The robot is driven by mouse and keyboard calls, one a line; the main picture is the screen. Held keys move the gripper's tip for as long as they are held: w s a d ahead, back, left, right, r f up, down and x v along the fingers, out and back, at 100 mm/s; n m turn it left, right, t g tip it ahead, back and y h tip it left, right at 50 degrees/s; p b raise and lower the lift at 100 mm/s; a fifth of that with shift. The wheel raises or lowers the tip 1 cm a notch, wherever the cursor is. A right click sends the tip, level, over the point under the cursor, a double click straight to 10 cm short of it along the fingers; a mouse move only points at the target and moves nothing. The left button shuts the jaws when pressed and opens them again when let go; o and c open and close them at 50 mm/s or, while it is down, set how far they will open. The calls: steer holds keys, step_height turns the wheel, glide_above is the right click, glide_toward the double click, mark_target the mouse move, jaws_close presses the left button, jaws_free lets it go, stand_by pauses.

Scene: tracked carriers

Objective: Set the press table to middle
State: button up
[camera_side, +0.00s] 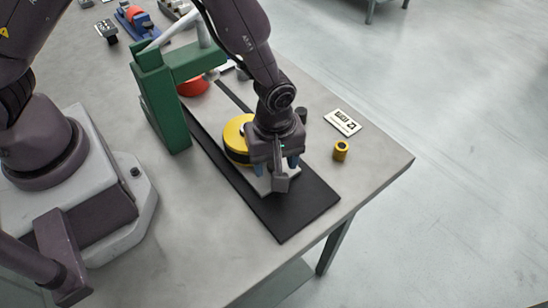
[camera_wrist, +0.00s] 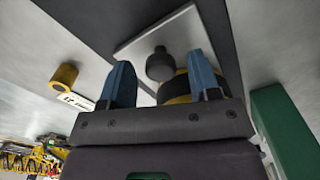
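The press table is a light grey plate (camera_side: 262,184) on a long black track (camera_side: 290,215). It sits near the track's front end, away from the green press frame (camera_side: 165,100). A yellow and black round piece (camera_side: 236,138) stands on or beside the plate. In the wrist view the plate (camera_wrist: 178,32) carries a dark round knob (camera_wrist: 160,66). My gripper (camera_side: 276,166) points down over the plate. In the wrist view its blue fingers (camera_wrist: 160,75) are apart, with the knob showing between them. I cannot tell whether they touch it. My gripper hides the knob in the side view.
A small yellow cylinder (camera_side: 340,151) and a printed card (camera_side: 342,122) lie right of the track. A red round piece (camera_side: 193,86) is by the press frame. Other devices (camera_side: 137,20) stand at the back. The table's front right corner is clear.

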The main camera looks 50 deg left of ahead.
steer(key=shift+r, duration=0.1)
step_height(320, 180, up, 13)
stand_by(0.5)
